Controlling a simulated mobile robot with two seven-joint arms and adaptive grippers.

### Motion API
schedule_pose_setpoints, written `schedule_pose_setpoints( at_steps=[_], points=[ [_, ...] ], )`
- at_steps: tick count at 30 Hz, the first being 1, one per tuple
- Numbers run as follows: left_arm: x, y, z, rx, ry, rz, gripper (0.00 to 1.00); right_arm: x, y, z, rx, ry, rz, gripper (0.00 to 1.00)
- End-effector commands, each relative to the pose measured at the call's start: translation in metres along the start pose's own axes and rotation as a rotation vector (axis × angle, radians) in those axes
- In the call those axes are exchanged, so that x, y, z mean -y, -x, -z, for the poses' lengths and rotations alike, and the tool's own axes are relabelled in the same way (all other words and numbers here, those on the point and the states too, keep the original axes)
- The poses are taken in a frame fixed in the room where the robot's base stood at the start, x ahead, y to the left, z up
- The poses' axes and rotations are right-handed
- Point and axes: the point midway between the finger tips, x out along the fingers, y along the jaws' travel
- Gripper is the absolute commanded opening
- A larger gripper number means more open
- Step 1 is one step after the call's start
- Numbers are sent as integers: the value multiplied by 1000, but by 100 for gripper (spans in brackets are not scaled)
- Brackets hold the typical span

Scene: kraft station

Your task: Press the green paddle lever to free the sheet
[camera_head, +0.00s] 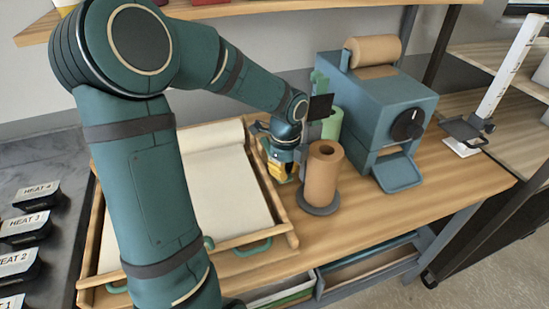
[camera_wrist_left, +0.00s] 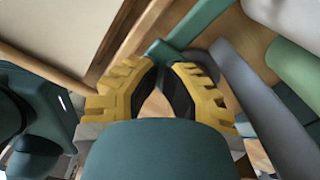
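My left gripper (camera_head: 282,178) points down over the bench, between the wooden tray's right edge and the brown roll. In the left wrist view its yellow fingers (camera_wrist_left: 160,67) lean together with their tips nearly meeting, and nothing shows between them. A green bar (camera_wrist_left: 200,25), which looks like the paddle lever, has its end just beyond the fingertips; I cannot tell whether they touch. In the head view my gripper and wrist hide that spot. The cream sheet (camera_head: 225,190) lies in the wooden tray (camera_head: 265,243), with a rolled part at its back. My right gripper is not in view.
A brown roll (camera_head: 322,178) stands on a dark base close to the gripper's right. A green roll (camera_head: 333,124) stands behind it. A blue dispenser (camera_head: 385,105) with a black knob is farther right. The bench's front right (camera_head: 440,190) is clear.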

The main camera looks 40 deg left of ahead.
Motion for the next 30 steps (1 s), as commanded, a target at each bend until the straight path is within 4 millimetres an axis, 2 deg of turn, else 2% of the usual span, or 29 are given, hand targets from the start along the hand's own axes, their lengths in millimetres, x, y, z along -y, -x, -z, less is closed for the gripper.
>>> schedule_pose_setpoints(
  at_steps=[30],
  points=[
    [0, -29, 0, 0, 0, -1, 0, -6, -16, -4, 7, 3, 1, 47]
  ],
)
